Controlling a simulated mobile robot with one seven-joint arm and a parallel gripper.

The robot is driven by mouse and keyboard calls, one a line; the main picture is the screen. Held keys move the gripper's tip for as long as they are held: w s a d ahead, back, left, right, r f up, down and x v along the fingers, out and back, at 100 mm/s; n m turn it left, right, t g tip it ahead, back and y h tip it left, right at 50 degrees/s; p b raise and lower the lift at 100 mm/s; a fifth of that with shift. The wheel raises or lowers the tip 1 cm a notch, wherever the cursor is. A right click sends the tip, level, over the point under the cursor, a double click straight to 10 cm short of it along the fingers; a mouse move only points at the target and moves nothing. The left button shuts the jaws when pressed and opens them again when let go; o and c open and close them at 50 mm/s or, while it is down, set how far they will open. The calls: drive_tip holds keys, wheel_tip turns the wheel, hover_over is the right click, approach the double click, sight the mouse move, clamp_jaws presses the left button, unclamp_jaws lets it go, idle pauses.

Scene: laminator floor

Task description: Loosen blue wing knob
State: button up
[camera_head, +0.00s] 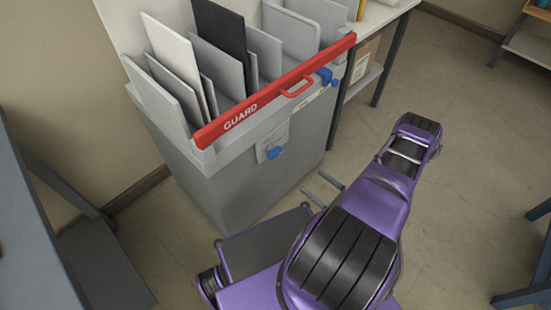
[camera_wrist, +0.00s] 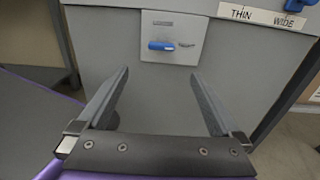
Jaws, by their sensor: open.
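Two blue parts show on the grey machine (camera_head: 235,175). One blue knob (camera_head: 274,153) sits on a light plate on the front face; in the wrist view this knob (camera_wrist: 161,45) looks like a flat horizontal bar. Another blue knob (camera_head: 327,76) is at the right end of the red guard, and its edge shows at the wrist view's top right (camera_wrist: 301,4). I cannot tell for certain which is the wing knob. My gripper (camera_wrist: 160,74) is open and empty, its fingers apart below the plate's knob, not touching it.
The red guard bar (camera_head: 240,108) with a handle crosses the machine's top front edge. Grey, white and black panels stand behind it. A THIN/WIDE label (camera_wrist: 265,17) is at upper right. A table with a box (camera_head: 363,60) stands to the right.

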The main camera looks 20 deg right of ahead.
sight(278, 154)
drive_tip(key=x, duration=1.7)
drive_tip(key=shift+w+d+b, duration=0.15)
drive_tip(key=shift+w+b, duration=0.05)
drive_tip(key=shift+b, duration=0.15)
drive_tip(key=c, duration=1.2)
